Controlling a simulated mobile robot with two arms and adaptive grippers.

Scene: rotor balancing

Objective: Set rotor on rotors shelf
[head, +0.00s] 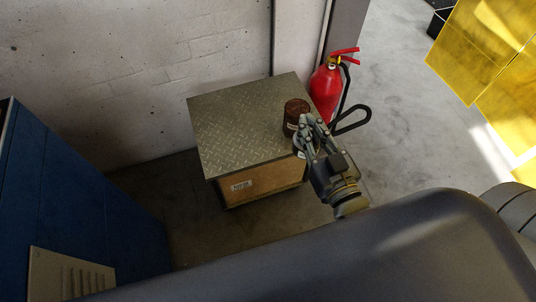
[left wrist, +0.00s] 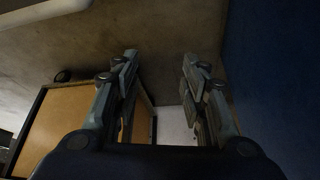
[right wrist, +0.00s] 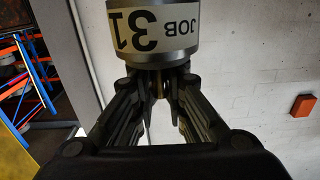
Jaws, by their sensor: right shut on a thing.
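The rotor is a silver metal cylinder with a white "JOB 31" label (right wrist: 150,28), upside down at the top of the right wrist view. My right gripper (right wrist: 160,88) is shut on its narrow stem. In the head view my right gripper (head: 308,133) is at the right edge of a low stand (head: 235,120) with a diamond-plate top, and mostly hides the rotor. I cannot tell if the rotor touches the stand. A rusty brown cylinder (head: 295,110) stands on the top just behind the gripper. My left gripper (left wrist: 158,78) is open and empty.
A red fire extinguisher (head: 325,92) with a black hose stands right behind the stand. A blue cabinet (head: 75,210) is at the left, and yellow panels (head: 490,45) are at the upper right. The left part of the stand's top is clear.

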